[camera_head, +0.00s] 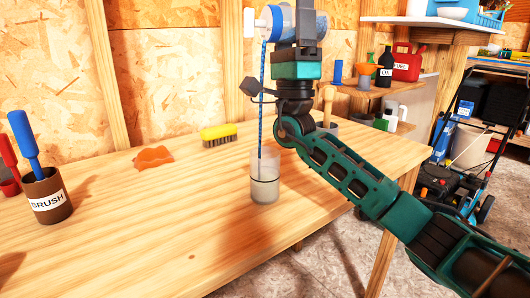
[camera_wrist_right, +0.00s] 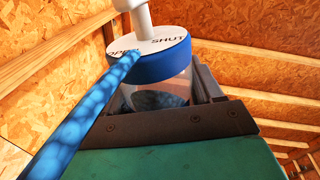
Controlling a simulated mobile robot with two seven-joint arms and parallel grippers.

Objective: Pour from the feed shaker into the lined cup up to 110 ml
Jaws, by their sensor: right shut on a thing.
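The feed shaker (camera_head: 277,22) lies tipped on its side at the top of the head view, its white spout end to the left. My right gripper (camera_head: 306,22) is shut on its clear body. In the right wrist view the shaker's lid (camera_wrist_right: 150,45) reads OPEN and SHUT, and a thick blue stream (camera_wrist_right: 85,115) leaves beside the word OPEN. In the head view that thin blue stream (camera_head: 262,100) drops into the clear lined cup (camera_head: 265,190), upright on the bench. The cup has a dark line around it; its fill level is hard to tell. My left gripper is out of view.
On the wooden bench (camera_head: 150,230) stand a brown BRUSH pot (camera_head: 48,197) at left, an orange piece (camera_head: 153,157) and a yellow brush (camera_head: 219,135) behind the cup. Another pot with a wooden handle stands behind my right arm. A mower (camera_head: 450,185) is at right.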

